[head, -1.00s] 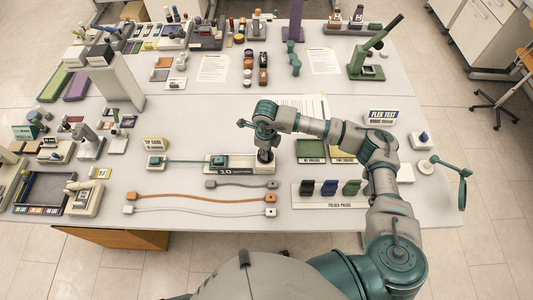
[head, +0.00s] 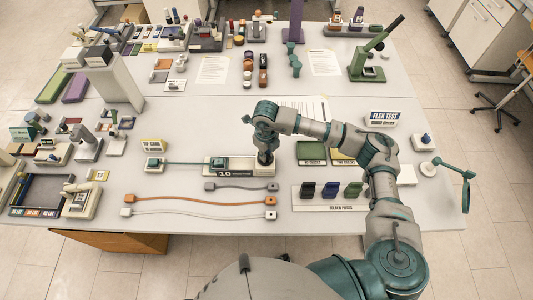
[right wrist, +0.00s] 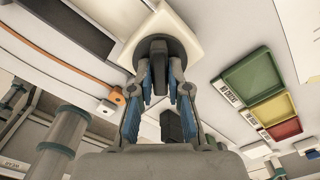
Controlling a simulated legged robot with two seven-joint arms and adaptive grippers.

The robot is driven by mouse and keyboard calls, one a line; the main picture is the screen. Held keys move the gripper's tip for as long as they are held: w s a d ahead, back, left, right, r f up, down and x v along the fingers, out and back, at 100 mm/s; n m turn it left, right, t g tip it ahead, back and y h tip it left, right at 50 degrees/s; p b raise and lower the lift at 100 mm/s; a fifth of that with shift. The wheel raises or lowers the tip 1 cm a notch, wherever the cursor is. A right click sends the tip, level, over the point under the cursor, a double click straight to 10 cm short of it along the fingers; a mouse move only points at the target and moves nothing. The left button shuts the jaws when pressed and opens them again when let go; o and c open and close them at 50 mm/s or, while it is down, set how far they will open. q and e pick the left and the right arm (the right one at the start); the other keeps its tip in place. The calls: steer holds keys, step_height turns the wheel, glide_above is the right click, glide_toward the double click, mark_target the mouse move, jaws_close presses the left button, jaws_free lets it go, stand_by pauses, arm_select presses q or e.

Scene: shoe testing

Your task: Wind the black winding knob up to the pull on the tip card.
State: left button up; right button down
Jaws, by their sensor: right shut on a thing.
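The black winding knob (head: 265,158) sits at the right end of a long cream puller base (head: 240,172), which carries a label reading 3.0. My right gripper (head: 265,150) comes down on the knob from above. In the right wrist view the knob (right wrist: 158,72) stands between the blue-padded fingers of my right gripper (right wrist: 160,88), which are shut on it. A green sliding block (head: 219,163) sits on the base's left part. My left gripper is out of view.
Grey and orange cables (head: 200,199) lie in front of the base. Folded pieces (head: 330,190) stand on a white card to the right. Green and yellow trays (head: 311,152) lie right of the base, close to my right arm.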

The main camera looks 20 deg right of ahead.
steer(key=c, duration=1.1)
jaws_free()
steer(key=shift+w+r, duration=0.1)
steer(key=shift+w, duration=0.15)
steer(key=shift+w+a, duration=0.1)
step_height(320, 180, up, 12)
steer(key=shift+f, duration=0.2)
